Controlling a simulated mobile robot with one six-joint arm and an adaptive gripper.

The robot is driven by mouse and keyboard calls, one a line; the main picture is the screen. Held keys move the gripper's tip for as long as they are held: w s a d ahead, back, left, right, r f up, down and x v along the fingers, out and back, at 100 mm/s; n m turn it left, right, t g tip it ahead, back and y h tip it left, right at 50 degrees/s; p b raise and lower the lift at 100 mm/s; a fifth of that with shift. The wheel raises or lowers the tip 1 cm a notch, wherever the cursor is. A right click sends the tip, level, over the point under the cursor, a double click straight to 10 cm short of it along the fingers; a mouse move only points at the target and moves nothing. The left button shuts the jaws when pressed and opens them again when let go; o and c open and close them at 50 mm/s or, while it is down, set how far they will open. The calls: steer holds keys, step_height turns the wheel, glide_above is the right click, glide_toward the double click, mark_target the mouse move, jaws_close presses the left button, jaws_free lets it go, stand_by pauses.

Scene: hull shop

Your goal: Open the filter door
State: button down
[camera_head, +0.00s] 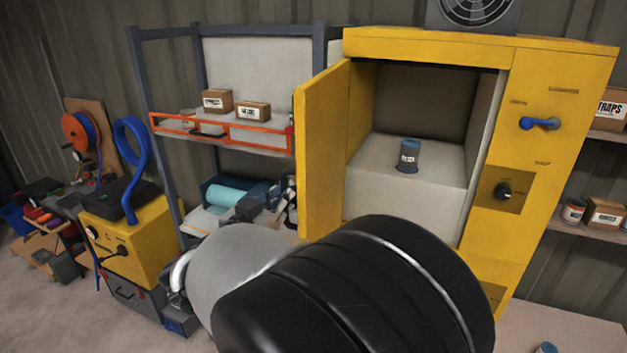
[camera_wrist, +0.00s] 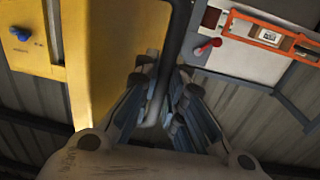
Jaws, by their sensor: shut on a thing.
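The yellow filter door (camera_head: 321,150) stands swung open at the left side of the yellow cabinet (camera_head: 430,46), seen nearly edge-on. In the wrist view the door (camera_wrist: 108,45) fills the upper left. My gripper (camera_wrist: 164,76) has its fingers on both sides of a grey bar handle (camera_wrist: 156,100) at the door's edge and is shut on it. In the head view my arm covers the cabinet's lower front, and I cannot clearly make out the gripper. A small blue-grey can (camera_head: 408,156) stands upright on the pale block inside the open cabinet.
A shelf rack with an orange rail (camera_head: 220,134) and small boxes stands close left of the door. A yellow machine with a blue hose (camera_head: 131,165) stands farther left. The cabinet's right panel has a blue handle (camera_head: 540,123) and a black knob (camera_head: 503,191). Shelves with boxes are at far right.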

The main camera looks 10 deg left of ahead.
steer(key=shift+f, duration=0.2)
steer(key=c, duration=2.1)
jaws_free()
steer(key=shift+o, duration=0.9)
steer(key=shift+s+a+r, duration=0.15)
steer(key=shift+s+a, duration=0.05)
steer(key=shift+s, duration=0.05)
steer(key=shift+w+d, duration=0.1)
steer(key=v, duration=0.7)
steer(key=shift+s, duration=0.3)
